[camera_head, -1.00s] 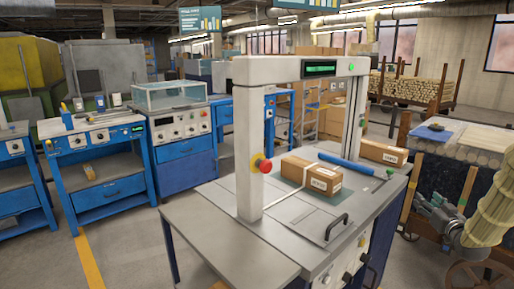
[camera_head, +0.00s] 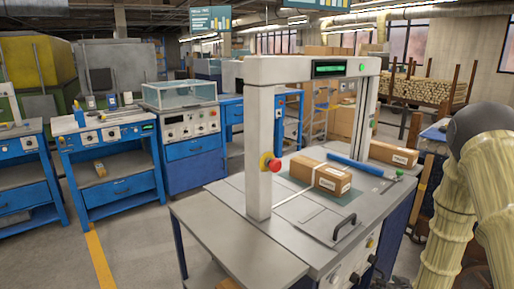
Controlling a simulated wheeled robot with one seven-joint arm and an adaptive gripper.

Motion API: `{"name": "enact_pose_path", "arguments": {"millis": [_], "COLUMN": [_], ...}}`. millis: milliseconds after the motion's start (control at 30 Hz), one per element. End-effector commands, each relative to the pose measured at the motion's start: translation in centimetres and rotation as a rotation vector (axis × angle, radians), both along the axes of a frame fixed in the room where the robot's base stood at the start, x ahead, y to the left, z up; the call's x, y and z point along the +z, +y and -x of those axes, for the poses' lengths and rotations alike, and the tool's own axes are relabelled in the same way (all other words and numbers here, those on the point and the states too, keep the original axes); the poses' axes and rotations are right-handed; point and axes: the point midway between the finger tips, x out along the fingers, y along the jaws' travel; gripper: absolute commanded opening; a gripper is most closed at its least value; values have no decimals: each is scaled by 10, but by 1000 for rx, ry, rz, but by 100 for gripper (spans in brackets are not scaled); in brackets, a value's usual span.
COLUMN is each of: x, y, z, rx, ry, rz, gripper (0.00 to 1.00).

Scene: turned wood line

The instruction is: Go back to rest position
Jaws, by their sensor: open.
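My arm fills the right edge of the head view, with pale ribbed yellow links and a dark round joint. My gripper itself is not in view. The strapping machine (camera_head: 262,160) stands at the centre, a light grey arch over a grey worktop. A taped, labelled brown carton (camera_head: 320,176) lies on the worktop under and in front of the arch, clear of my arm. A second carton (camera_head: 394,154) lies farther back on the right.
A blue bar (camera_head: 355,164) lies on the worktop. Blue workbenches (camera_head: 110,180) line the left. A rack of turned wood (camera_head: 425,90) stands at the back right. Grey floor is free at the front left.

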Motion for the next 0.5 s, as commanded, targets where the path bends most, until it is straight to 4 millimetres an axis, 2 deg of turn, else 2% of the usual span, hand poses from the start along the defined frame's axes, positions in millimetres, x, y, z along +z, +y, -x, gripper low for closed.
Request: {"name": "enact_pose_path", "arguments": {"millis": [33,200,367,500], "x": [-21,-79,-123,-152], "y": [17,66,108,143], "z": [18,82,152,219], "rx": [6,13,26,39], "ry": [59,240,413,568], "rz": [-5,-22,-31,-37], "gripper": [51,51,51,51]}}
